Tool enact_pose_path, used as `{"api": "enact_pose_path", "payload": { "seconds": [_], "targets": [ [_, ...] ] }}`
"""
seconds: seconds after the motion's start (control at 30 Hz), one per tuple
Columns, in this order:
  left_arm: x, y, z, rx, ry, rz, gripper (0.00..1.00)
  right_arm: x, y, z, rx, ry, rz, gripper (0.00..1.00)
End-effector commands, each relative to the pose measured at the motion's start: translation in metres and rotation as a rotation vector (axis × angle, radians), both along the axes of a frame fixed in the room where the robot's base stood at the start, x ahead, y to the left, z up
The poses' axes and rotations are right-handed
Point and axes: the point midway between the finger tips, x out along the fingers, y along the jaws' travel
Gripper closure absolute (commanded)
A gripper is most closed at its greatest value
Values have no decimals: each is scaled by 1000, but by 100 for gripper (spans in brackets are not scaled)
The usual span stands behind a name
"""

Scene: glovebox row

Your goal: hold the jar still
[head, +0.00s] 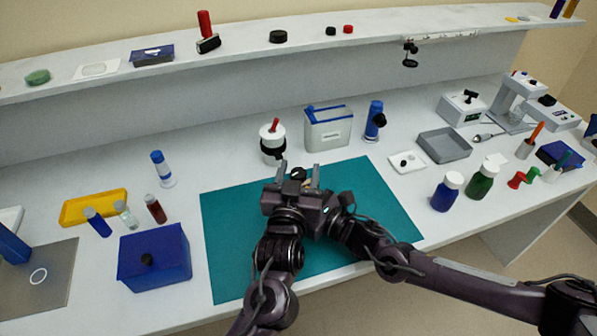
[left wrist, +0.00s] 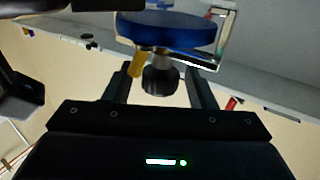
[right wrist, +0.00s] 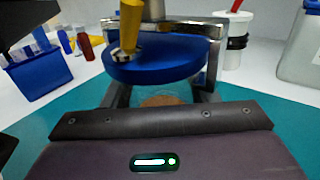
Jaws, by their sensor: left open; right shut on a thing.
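The jar appears to be the clear vessel with a brown disc-like patch (right wrist: 160,100) in the right wrist view, mostly hidden by my gripper. Above it is a blue round lid (right wrist: 155,60) with a metal frame and a yellow lever (right wrist: 130,25). My right gripper (right wrist: 163,92) is shut on the jar, one finger on each side below the lid. My left gripper (left wrist: 160,88) is open; the lid (left wrist: 170,30) and a dark knob on a metal stem (left wrist: 160,82) show ahead of and between its fingers. In the head view the grippers meet over the teal mat (head: 235,240) and mostly hide the jar.
A white tub with a red-handled tool (head: 272,140) and a grey bin (head: 328,130) stand behind the mat. A blue box (head: 155,258) and small vials are left. Blue and green bottles (head: 482,182) are right. Both ends of the mat are clear.

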Motion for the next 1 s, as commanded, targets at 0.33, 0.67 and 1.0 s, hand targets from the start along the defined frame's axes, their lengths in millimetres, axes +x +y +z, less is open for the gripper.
{"api": "enact_pose_path", "payload": {
  "seconds": [0.33,0.67,1.0],
  "targets": [
    [0,0,0,0,0,0,87,0,0,0,0,0,-1,81],
    [0,1,0,1,-3,-33,93,0,0,0,0,0,-1,81],
    [1,2,1,8,-9,-243,93,0,0,0,1,1,0,81]
  ]
}}
